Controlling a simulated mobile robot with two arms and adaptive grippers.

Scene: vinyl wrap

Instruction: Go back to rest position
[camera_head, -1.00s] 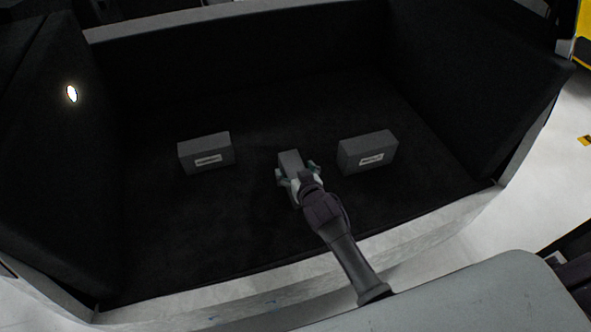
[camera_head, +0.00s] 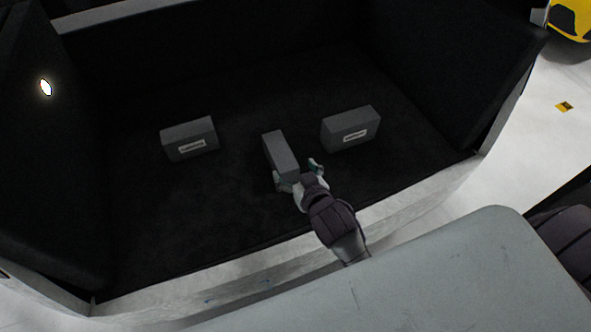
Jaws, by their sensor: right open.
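My right gripper (camera_head: 298,176) is inside the dark cargo bay (camera_head: 240,215), near its front edge. Its fingers are open and stand on either side of the near end of a grey box (camera_head: 281,152). That box lies lengthwise on the floor, pointing away from me. I cannot tell whether the fingers touch it. A second grey box (camera_head: 189,138) with a white label stands to the left, and a third labelled grey box (camera_head: 350,129) stands to the right. My left gripper is not in view.
The bay has dark side walls (camera_head: 455,75) and a pale front sill (camera_head: 400,215), which my right arm reaches across. A round light (camera_head: 46,87) is on the left wall. Bay floor between the boxes is clear. A yellow object (camera_head: 572,20) is at top right.

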